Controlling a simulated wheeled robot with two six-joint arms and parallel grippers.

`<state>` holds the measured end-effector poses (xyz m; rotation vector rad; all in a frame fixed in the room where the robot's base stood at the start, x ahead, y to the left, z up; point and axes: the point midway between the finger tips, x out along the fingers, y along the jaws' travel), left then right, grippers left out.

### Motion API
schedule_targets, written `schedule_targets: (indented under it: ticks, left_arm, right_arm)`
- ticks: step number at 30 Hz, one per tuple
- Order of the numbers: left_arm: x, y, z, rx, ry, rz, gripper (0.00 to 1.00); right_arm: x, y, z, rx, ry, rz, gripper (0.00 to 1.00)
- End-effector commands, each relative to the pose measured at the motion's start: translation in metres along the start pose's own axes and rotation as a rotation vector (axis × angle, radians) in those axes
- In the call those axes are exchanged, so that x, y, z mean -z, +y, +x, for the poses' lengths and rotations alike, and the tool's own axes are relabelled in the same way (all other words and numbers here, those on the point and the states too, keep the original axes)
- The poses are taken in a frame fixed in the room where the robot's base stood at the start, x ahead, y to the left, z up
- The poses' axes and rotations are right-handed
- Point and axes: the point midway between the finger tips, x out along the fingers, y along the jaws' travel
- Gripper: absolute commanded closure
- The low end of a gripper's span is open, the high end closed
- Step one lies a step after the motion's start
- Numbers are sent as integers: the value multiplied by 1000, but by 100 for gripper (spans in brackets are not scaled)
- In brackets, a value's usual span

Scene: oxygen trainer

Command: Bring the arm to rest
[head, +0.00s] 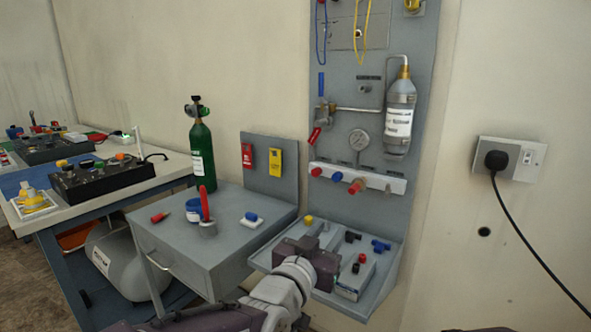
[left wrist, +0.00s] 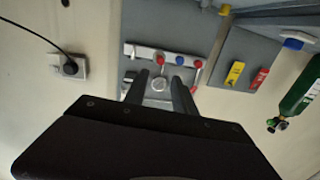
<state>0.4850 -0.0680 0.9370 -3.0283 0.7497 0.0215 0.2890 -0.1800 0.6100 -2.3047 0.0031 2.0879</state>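My left arm comes in from the bottom of the head view. My left gripper (head: 322,236) is in front of the grey wall panel, over the shelf at its foot. In the left wrist view its two dark fingers (left wrist: 161,92) stand apart with nothing seen between them, and the picture is upside down. Whether the fingers touch anything on the shelf cannot be told. My right gripper does not show.
The shelf (head: 380,285) holds small fittings. A black cable (head: 525,235) hangs from the wall socket at right.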

Motion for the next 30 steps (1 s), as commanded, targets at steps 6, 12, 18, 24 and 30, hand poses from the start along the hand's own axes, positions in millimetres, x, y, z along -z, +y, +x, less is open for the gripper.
schedule_targets:
  ticks: [6,12,18,24,30]
  left_arm:
    - [-28,-65,-3,129,-65,7,68]
    - [-95,-129,-26,249,-262,-12,68]
    - [-212,-179,-101,366,-659,-127,68]
    - [-298,-165,-197,399,-1057,-278,68]
    - [-333,-121,-280,377,-1406,-388,68]
  right_arm:
    - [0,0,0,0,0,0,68]
    - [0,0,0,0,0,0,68]
    - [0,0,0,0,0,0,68]
    - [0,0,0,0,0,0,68]
    - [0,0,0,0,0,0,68]
